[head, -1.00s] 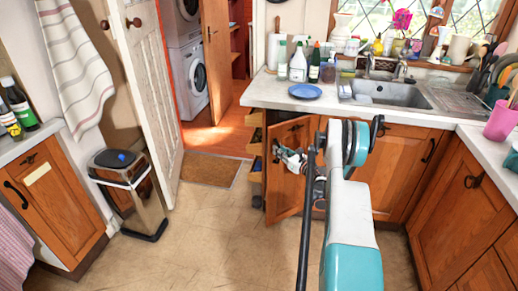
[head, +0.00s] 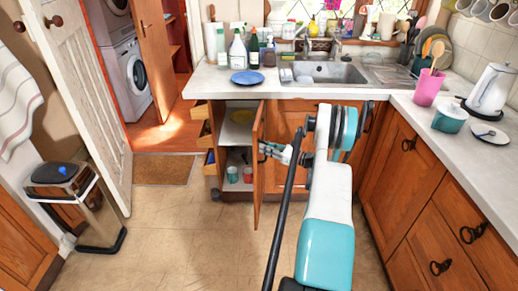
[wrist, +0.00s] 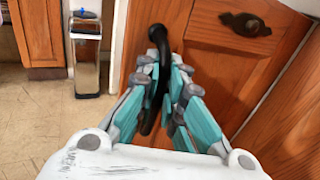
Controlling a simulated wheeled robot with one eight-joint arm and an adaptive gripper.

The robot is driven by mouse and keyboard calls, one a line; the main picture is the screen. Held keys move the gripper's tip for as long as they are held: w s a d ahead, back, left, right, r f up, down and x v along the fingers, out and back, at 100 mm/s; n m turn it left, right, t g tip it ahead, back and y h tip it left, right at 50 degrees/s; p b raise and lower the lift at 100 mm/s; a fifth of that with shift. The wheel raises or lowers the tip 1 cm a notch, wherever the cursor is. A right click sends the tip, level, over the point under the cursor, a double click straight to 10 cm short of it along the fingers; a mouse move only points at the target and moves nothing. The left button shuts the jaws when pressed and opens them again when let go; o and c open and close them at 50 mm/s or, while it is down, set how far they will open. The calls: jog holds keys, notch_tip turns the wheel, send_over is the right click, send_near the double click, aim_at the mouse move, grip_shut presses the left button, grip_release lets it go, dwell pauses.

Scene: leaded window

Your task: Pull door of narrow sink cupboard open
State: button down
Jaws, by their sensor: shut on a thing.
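The narrow sink cupboard's wooden door (head: 258,165) stands open, seen nearly edge-on in the head view. The cupboard interior (head: 236,145) shows to its left, with a shelf, a yellow item and small jars. My gripper (head: 272,151) is at the door's right-hand face. In the wrist view my gripper (wrist: 160,75) is shut around the black curved handle (wrist: 158,38) on the door (wrist: 200,70). A dark metal fitting (wrist: 245,23) sits higher on the wood. Part of the handle is hidden by the fingers.
Narrow open drawers (head: 203,135) stick out left of the cupboard. A pedal bin (head: 62,190) and an open white door (head: 85,90) stand at left. The tiled floor (head: 190,240) in front is clear. A counter (head: 450,130) runs along the right.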

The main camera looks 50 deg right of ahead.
jog(key=shift+s+d, duration=0.2)
jog(key=shift+s, duration=0.05)
jog(key=c, duration=1.7)
grip_release()
jog(key=shift+s, duration=0.15)
jog(key=s+d, duration=0.2)
jog(key=s, duration=0.9)
jog(key=shift+s+d, duration=0.15)
jog(key=shift+s, duration=0.1)
